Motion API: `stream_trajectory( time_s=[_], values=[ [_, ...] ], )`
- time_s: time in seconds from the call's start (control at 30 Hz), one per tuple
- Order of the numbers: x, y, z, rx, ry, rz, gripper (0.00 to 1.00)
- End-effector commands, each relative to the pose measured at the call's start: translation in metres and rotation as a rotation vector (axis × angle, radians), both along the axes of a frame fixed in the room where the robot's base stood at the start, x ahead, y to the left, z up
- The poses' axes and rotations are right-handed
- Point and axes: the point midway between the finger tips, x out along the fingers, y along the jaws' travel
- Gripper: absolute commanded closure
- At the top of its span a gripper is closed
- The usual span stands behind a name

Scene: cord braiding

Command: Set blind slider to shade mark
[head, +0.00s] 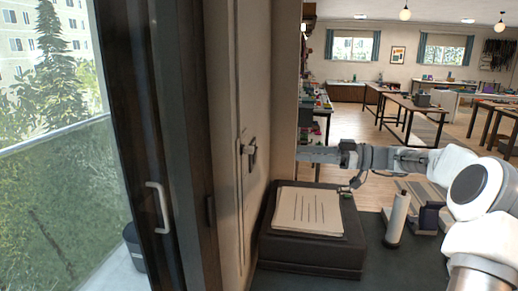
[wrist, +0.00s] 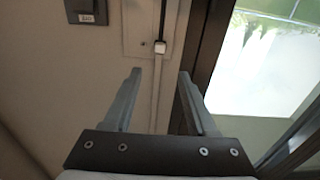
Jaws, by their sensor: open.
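The blind slider is a small pale knob (wrist: 160,47) on a narrow vertical track in the wrist view. The track is dark above the knob and pale below it. In the head view the slider (head: 246,149) sticks out from the beige wall. My gripper (wrist: 159,74) is open and empty, with its two fingers on either side of the track line. The knob shows beyond the fingertips, between them in the picture, and looks apart from them. In the head view my gripper (head: 305,155) is at the wall's edge, right of the slider. I cannot make out a shade mark.
A dark wall plate with a label (wrist: 87,10) is left of the slider. A dark window frame (wrist: 205,60) stands close to the right finger. Below my arm, a dark box (head: 310,256) carries paper sheets (head: 308,212); a white roll (head: 397,220) stands nearby.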

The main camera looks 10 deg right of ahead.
Motion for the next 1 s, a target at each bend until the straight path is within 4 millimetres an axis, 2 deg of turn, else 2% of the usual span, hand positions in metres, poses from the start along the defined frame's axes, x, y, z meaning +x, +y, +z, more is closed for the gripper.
stream_trajectory(
  time_s=[0.03,0.3,0.5,0.7,1.0],
  values=[
    [0.004,0.012,0.002,0.001,0.002,0.004,0.43],
    [0.026,0.067,0.002,0.0,0.003,0.004,0.43],
    [0.04,0.099,0.001,0.0,0.003,0.002,0.43],
    [0.047,0.114,0.0,-0.001,0.003,0.0,0.43],
    [0.048,0.116,-0.001,-0.001,0.003,-0.001,0.43]
  ],
)
